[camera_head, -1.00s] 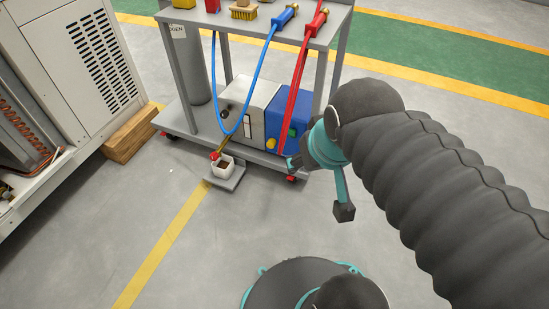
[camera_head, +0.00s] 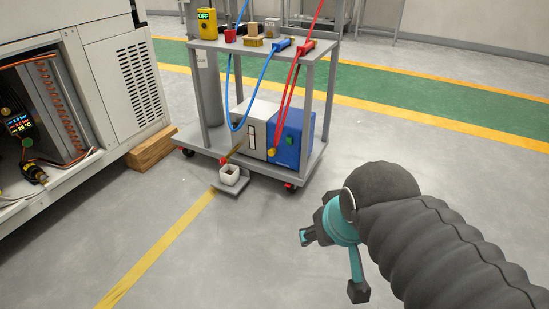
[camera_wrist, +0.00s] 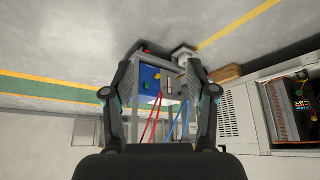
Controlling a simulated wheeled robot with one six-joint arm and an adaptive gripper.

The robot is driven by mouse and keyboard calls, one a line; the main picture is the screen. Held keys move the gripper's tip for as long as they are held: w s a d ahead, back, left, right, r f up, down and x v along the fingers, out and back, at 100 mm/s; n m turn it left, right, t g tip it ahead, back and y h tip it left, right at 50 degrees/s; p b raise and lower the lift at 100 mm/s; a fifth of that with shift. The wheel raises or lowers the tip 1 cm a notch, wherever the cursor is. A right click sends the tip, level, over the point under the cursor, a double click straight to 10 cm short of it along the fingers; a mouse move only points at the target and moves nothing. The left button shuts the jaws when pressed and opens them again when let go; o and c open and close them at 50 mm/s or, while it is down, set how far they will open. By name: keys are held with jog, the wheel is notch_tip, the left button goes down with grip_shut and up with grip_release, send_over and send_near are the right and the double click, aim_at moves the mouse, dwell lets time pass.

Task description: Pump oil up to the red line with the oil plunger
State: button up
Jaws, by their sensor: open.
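A pale grey box with a narrow sight window, seemingly the pump (camera_head: 252,124), sits on the cart's lower shelf. A thin brassy rod with a red end, perhaps the oil plunger (camera_head: 224,161), slants down from its left front. A red line cannot be made out. My gripper (camera_head: 306,236) is in the air to the right of and nearer than the cart, apart from everything. In the wrist view, my gripper (camera_wrist: 160,92) is open and empty, with the cart upside down between its fingers.
A blue box (camera_head: 288,140) stands right of the pump. The metal cart (camera_head: 318,72) carries a yellow meter (camera_head: 207,24) and blue and red hoses (camera_head: 240,85). A wooden block (camera_head: 150,148) and an opened white unit (camera_head: 95,60) are at left.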

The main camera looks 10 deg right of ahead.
grip_shut()
dwell(1.4)
